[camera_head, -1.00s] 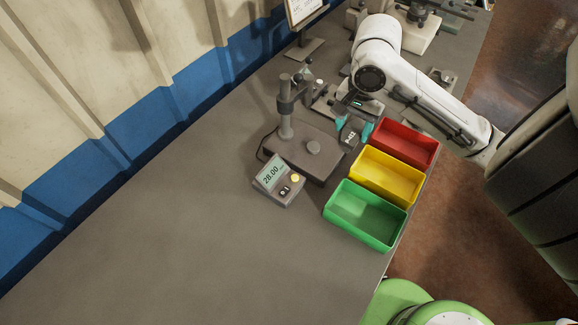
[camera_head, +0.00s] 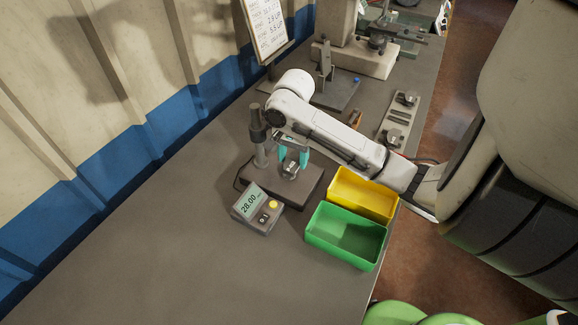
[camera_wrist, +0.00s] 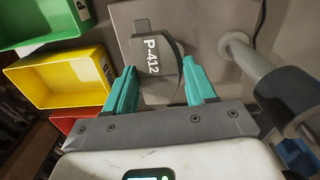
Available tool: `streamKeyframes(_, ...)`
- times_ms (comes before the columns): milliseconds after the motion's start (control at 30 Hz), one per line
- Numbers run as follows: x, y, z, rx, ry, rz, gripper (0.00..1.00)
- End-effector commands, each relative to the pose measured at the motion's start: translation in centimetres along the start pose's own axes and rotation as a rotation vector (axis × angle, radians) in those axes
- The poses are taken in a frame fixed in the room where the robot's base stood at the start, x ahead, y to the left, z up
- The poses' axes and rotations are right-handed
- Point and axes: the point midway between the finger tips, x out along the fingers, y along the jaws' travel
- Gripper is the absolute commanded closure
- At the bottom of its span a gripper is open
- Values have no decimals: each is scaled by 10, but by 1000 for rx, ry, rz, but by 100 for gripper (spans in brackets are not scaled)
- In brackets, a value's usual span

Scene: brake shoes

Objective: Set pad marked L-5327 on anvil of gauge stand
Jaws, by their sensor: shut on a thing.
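My gripper (camera_head: 291,164) is shut on a grey pad (camera_head: 289,170), which also shows between the teal fingers in the wrist view (camera_wrist: 153,62). The pad's mark there reads P-412, not L-5327. The gripper holds it over the dark base (camera_head: 310,190) of the gauge stand, in front of the stand's column (camera_head: 258,138). The round anvil is hidden behind the pad and fingers; I cannot tell whether the pad touches it. No pad marked L-5327 can be read in either view.
The gauge readout (camera_head: 256,208) shows 28.00 beside the base. A green bin (camera_head: 345,235) and a yellow bin (camera_head: 366,194) stand to the right; a red bin (camera_wrist: 80,124) shows in the wrist view. Small parts sit on a pale plate (camera_head: 398,124) farther back. The front-left bench is clear.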

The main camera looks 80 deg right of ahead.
Motion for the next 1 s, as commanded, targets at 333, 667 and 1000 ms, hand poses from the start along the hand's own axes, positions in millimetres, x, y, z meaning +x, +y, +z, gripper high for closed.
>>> streamKeyframes(333,27,-17,-12,1,1,1,86)
streamKeyframes(667,52,-16,-12,1,2,-2,86)
streamKeyframes(1000,55,-16,-11,1,0,-1,41)
